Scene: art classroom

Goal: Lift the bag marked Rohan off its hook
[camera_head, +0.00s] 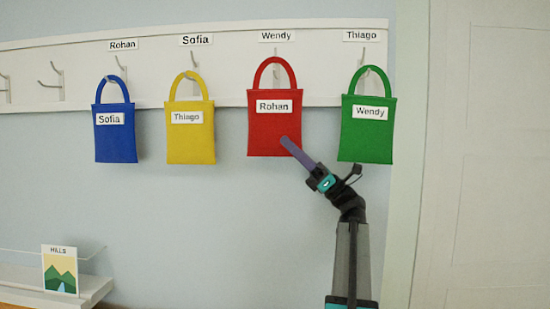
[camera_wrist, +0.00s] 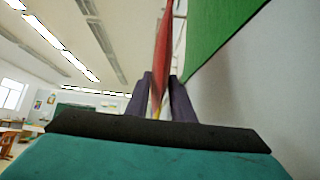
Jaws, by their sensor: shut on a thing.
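The red bag marked Rohan (camera_head: 272,130) is upright below the wall label Wendy (camera_head: 276,36), in front of the rail. Its looped handle (camera_head: 273,60) sits a little higher than the neighbouring handles. I cannot tell whether the handle still touches the hook behind it. My gripper (camera_head: 288,142) reaches up from the lower right to the bag's lower right part. In the wrist view the purple fingers of my gripper (camera_wrist: 160,92) are shut on the red bag (camera_wrist: 163,55), seen nearly edge-on.
A blue bag marked Sofia (camera_head: 115,140), a yellow bag marked Thiago (camera_head: 190,145) and a green bag marked Wendy (camera_head: 366,140) hang from the white rail (camera_head: 225,85). The green bag is close on the right. A ledge (camera_head: 95,284) with a Hills picture (camera_head: 60,270) is lower left.

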